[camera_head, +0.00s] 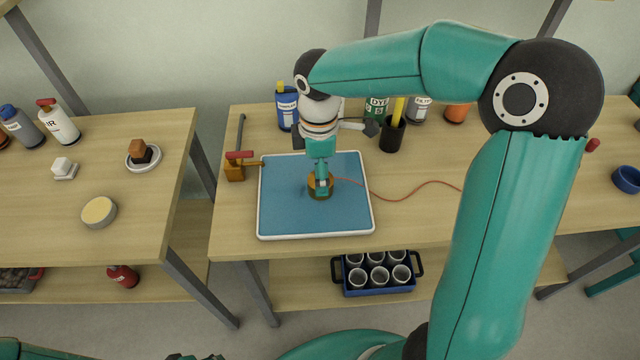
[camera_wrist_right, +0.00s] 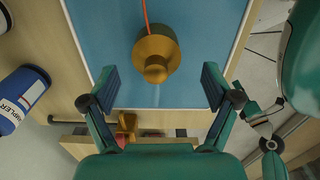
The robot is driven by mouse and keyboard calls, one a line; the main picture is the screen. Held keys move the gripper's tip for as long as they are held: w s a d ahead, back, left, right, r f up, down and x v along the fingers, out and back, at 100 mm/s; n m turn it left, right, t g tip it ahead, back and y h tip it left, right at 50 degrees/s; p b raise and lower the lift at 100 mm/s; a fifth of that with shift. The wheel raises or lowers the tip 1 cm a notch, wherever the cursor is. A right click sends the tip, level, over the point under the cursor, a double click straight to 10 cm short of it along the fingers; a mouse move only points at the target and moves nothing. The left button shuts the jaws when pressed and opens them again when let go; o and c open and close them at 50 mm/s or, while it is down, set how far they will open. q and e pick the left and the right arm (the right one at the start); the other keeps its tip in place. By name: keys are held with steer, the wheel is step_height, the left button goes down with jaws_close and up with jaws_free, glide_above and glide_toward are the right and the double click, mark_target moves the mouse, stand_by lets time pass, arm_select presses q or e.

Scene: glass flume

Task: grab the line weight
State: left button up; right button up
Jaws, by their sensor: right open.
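The line weight (camera_head: 318,190) is a brass-coloured round piece with a knob on top. It sits on the blue tray (camera_head: 285,215) with a thin red line (camera_head: 425,184) running from it to the right. In the right wrist view the weight (camera_wrist_right: 157,56) lies just ahead of the fingertips, near the middle of the gap. My right gripper (camera_wrist_right: 161,88) is open and empty, pointing down over the weight; in the head view my right gripper (camera_head: 321,180) partly covers the weight. No contact shows.
A rack of grey cups (camera_head: 378,292) is on the shelf below. The tray around the weight is clear.

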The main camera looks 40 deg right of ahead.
steer(key=f, duration=0.5)
steer(key=shift+w+d, duration=0.1)
steer(key=shift+d, duration=0.15)
steer(key=c, duration=1.5)
